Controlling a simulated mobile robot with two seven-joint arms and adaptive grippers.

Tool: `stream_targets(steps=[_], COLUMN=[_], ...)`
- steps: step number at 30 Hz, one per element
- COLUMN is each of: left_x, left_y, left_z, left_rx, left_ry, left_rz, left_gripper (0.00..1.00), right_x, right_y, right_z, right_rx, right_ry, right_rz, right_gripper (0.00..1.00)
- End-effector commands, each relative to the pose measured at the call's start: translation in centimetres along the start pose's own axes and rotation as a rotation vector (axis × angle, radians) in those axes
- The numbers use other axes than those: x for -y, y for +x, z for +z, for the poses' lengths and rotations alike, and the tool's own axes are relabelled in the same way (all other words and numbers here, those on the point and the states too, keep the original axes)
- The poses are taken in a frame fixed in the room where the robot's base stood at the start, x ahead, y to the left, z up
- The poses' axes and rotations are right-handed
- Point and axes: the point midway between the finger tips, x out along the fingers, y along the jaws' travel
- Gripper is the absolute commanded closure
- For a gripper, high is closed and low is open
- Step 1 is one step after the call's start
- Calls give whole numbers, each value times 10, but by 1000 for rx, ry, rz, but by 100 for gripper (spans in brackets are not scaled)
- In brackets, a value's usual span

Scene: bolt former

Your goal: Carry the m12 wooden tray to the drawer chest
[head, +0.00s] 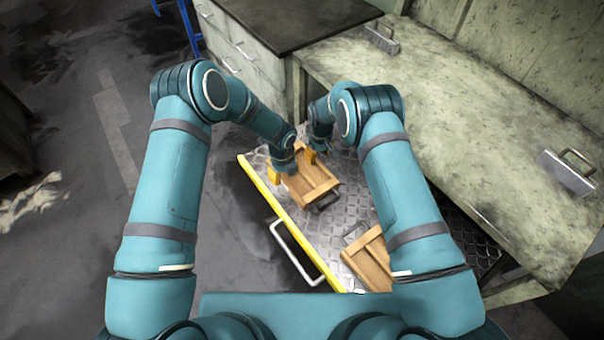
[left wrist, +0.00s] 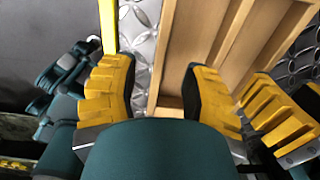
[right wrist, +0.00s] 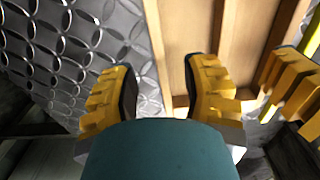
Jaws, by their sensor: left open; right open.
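A wooden tray (head: 319,182) lies on the diamond-plate top of a cart; no m12 label is readable. My left gripper (head: 279,173) is at its left end, open. In the left wrist view the tray's wall (left wrist: 178,55) runs between the open fingers (left wrist: 157,92), with a gap beside it. My right gripper (head: 312,153) is open at the tray's far end. In the right wrist view the tray's edge (right wrist: 156,45) runs between its fingers (right wrist: 160,90). The drawer chest (head: 240,48) with a dark top stands beyond the cart. My arms hide part of the tray.
A second wooden tray (head: 367,262) sits nearer on the cart (head: 345,212), which has a yellow edge and a handle (head: 292,254). A long worn bench (head: 455,125) with metal handled pieces (head: 566,172) runs along the right. Open floor (head: 225,240) lies left of the cart.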

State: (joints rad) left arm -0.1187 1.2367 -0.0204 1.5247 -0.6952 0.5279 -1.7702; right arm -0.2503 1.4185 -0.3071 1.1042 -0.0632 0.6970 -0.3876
Motion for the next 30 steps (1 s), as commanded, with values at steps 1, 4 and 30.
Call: stream_targets(steps=[1,4,30], left_x=[0,0,0], left_y=[10,24,44], left_z=[0,-1,0], left_rx=[-1,-1,0], left_ry=[0,0,0], left_rz=[2,1,0], left_gripper=[54,54,100], right_x=[0,0,0], right_y=[10,24,44], right_z=[1,0,0], right_rx=[1,0,-1], right_ry=[1,1,1], right_rz=[0,0,0], right_gripper=[54,54,100])
